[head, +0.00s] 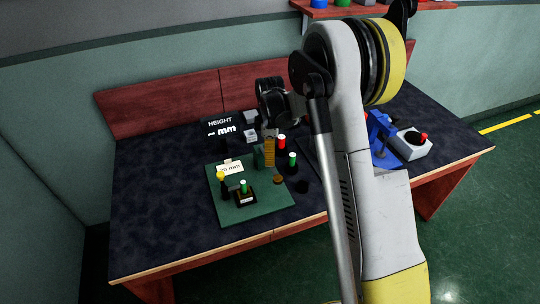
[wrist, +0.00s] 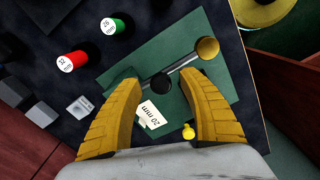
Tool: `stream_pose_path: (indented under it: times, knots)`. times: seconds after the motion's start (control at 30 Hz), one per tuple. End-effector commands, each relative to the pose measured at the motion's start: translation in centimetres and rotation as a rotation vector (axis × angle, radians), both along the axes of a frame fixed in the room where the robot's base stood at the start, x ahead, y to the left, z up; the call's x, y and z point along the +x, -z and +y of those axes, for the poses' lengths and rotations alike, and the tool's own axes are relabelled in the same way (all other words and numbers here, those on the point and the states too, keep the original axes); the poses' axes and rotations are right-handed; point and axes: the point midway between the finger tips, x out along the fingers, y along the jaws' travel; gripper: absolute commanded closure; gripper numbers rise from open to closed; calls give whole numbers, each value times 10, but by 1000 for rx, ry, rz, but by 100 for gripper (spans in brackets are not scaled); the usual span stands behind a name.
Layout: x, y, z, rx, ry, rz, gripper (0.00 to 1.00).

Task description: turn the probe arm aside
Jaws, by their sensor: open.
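The probe arm (wrist: 181,66) shows in the wrist view as a grey rod with a black round hub (wrist: 160,85) at one end and a brass knob (wrist: 207,48) at the other. It lies over a green plate (wrist: 130,70), also seen in the head view (head: 262,204). My gripper (wrist: 164,77) is open and empty; its yellow fingers stand either side of the hub and part of the rod. I cannot tell its height above the arm. In the head view, my gripper (head: 268,152) hides part of the gauge, and a brass disc (head: 278,180) shows just below it.
A red-topped cylinder (wrist: 70,62) and a green-topped one (wrist: 111,27) stand beside the plate. A "20 mm" card (wrist: 152,116) and a yellow knob (wrist: 188,132) are close to my fingers. A height display (head: 222,126) stands behind. The table's left side is clear.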

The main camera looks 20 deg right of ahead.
Motion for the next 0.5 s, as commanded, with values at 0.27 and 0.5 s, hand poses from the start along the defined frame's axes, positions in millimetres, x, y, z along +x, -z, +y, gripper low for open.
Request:
stream_pose_path:
  times: [0.27,0.5]
  knots:
    - [-1,-54,0,0,0,0,52]
    - [0,-100,0,0,0,0,52]
